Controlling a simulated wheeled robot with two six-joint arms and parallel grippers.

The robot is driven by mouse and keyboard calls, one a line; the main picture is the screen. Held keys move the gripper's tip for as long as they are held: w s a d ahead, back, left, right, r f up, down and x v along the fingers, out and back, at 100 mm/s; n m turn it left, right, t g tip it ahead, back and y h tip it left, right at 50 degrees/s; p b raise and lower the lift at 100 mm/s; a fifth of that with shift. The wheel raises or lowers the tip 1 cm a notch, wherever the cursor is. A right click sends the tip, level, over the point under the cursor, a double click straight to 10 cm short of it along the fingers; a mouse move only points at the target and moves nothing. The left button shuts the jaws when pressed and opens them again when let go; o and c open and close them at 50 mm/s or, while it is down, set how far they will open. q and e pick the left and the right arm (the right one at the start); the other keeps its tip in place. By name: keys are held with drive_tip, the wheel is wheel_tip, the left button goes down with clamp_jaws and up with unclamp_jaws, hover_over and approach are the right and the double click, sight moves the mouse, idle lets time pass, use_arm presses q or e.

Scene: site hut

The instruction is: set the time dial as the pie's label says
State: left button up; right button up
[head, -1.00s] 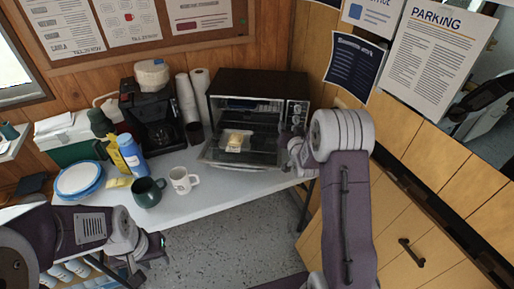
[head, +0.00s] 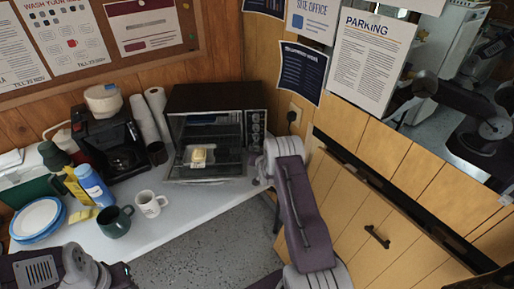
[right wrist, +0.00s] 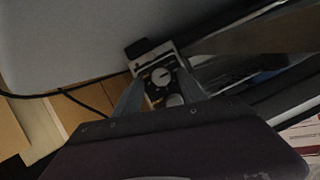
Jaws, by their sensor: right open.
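The toaster oven (head: 178,100) stands at the back right of the table with its front open. A small yellowish pie pack (head: 199,155) lies at its opening; its label is too small to read. The control panel (head: 256,128) with several dials is on the oven's right side. My right gripper (head: 259,168) is at the lower part of this panel. In the right wrist view its open fingers (right wrist: 160,88) are on either side of a round dial (right wrist: 161,76) with a pale pointer; contact cannot be told. My left gripper (head: 118,276) is low at the left, its jaws unclear.
A white mug (head: 150,204), a dark green mug (head: 115,222), a blue bottle (head: 94,186) and plates (head: 38,220) stand on the table (head: 180,206). A coffee maker (head: 112,148) and paper rolls are left of the oven. Wooden cabinets (head: 350,215) bound the right.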

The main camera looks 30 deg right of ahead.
drive_tip(key=shift+w+d+f, duration=0.15)
drive_tip(key=shift+w+f, duration=0.1)
drive_tip(key=shift+w, duration=0.4)
clamp_jaws()
drive_tip(key=shift+s+d+f+m+t+y+b, duration=0.15)
drive_tip(key=shift+m+t+y+b, duration=0.3)
drive_tip(key=shift+m+b, duration=0.65)
drive_tip(key=shift+m+t+y+b, duration=0.55)
drive_tip(key=shift+m+y+b, duration=0.2)
drive_tip(key=shift+m+b, duration=0.55)
